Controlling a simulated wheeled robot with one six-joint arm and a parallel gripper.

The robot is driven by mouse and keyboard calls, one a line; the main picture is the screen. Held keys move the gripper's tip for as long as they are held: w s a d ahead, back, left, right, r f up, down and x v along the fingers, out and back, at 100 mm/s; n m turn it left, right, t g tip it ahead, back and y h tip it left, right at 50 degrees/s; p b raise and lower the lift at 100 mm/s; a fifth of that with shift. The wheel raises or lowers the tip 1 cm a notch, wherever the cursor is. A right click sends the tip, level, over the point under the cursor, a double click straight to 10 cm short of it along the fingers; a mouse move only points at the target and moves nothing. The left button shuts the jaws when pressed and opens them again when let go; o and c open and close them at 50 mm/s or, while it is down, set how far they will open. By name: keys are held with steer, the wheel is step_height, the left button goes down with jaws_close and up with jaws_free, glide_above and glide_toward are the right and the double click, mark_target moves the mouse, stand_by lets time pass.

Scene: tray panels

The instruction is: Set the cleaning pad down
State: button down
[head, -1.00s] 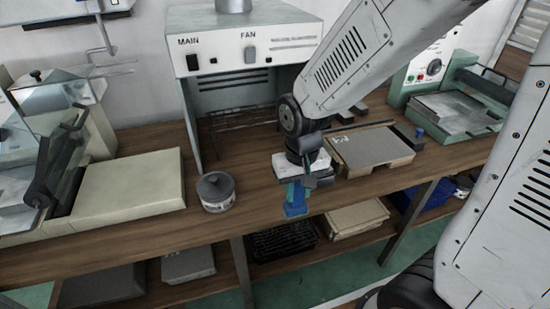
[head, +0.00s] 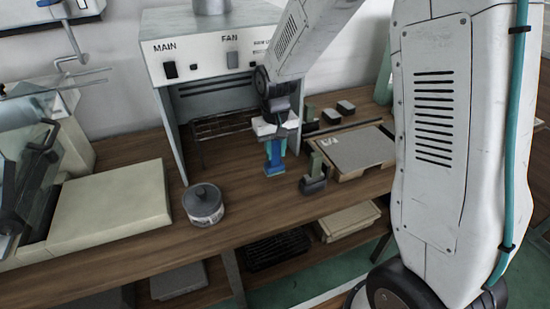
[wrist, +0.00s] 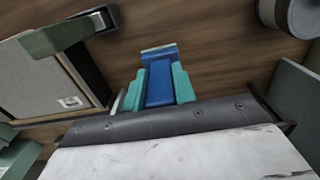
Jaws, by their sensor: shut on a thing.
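My gripper (head: 275,149) points down over the wooden bench, between the open cabinet and the wooden-framed panel. Its teal fingers (wrist: 160,87) are shut on the blue cleaning pad (wrist: 159,88), one on each side. The pad also shows in the head view (head: 274,161), upright, with its lower end at or just above the bench top. I cannot tell whether it touches. The white wrist housing hides part of the near side in the wrist view.
A black-based tool with a green handle (head: 314,182) stands right of the pad, beside the framed panel (head: 383,163). A lidded jar (head: 204,205) stands to the left. The MAIN/FAN cabinet (head: 208,48) is behind. Small dark blocks (head: 331,116) lie at the back. Bare bench surrounds the pad.

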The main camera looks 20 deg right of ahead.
mark_target(275, 165)
steer(key=shift+w+d+f, duration=0.1)
steer(key=shift+w, duration=0.1)
steer(key=shift+f, duration=1.65)
steer(key=shift+f, duration=0.2)
steer(key=c, duration=1.1)
jaws_free()
steer(key=shift+r, duration=0.15)
